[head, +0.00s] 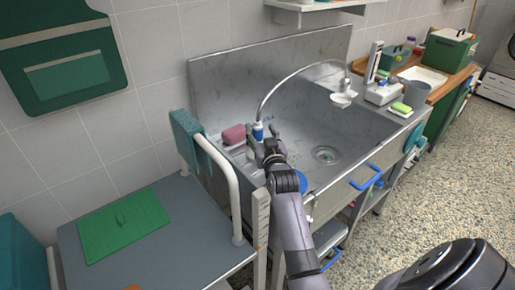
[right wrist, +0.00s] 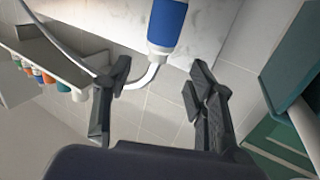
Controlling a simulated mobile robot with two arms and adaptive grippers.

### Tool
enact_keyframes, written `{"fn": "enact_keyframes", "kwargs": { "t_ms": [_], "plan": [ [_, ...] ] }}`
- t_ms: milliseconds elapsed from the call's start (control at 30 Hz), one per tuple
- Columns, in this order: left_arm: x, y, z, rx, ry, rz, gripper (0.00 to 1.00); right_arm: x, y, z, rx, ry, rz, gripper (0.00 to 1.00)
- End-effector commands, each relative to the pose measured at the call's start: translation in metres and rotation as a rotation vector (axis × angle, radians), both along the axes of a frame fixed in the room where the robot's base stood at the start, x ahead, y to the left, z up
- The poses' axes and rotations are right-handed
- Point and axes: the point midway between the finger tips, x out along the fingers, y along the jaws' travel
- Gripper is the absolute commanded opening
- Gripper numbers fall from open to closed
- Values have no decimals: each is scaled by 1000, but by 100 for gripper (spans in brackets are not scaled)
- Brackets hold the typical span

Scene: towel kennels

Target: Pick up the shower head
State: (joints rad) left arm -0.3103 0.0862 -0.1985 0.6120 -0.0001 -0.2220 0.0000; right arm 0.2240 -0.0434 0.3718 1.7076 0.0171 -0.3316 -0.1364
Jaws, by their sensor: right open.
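What looks like the shower head (head: 258,132) is blue and white, at the left part of the metal sink, with a thin grey hose arcing from it to the fixture at the right. Its blue handle (right wrist: 167,22) shows at the top of the right wrist view, cut off by the frame. A white curved tube runs from it behind one finger. My right gripper (head: 262,150) is right by it in the head view. In the right wrist view the gripper (right wrist: 160,80) is open, with the handle ahead of the gap, apparently not gripped. My left gripper is not in view.
A pink block (head: 234,134) lies at the sink's left. A teal towel (head: 188,135) hangs on a white rail beside it. A green mat (head: 123,222) lies on the grey table. A wall shelf (right wrist: 25,45) with bottles is at the left in the wrist view.

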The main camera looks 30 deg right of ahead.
Motion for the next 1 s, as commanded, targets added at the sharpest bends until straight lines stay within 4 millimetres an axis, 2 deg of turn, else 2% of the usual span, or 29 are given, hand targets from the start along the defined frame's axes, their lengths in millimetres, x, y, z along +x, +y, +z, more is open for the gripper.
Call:
{"fn": "enact_keyframes", "kwargs": {
  "t_ms": [100, 200, 600, 867, 1000],
  "plan": [
    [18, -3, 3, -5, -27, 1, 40, 7, -3, 0, -1, 0, 0, 51],
    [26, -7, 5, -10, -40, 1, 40, 11, -5, 0, -1, 0, 0, 51],
    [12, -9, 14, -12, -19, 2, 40, 52, -23, -8, 0, -1, 0, 51],
    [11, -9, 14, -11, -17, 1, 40, 55, -24, -9, -1, 0, 0, 51],
    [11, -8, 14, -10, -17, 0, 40, 55, -24, -9, 0, 0, 0, 44]
  ]
}}
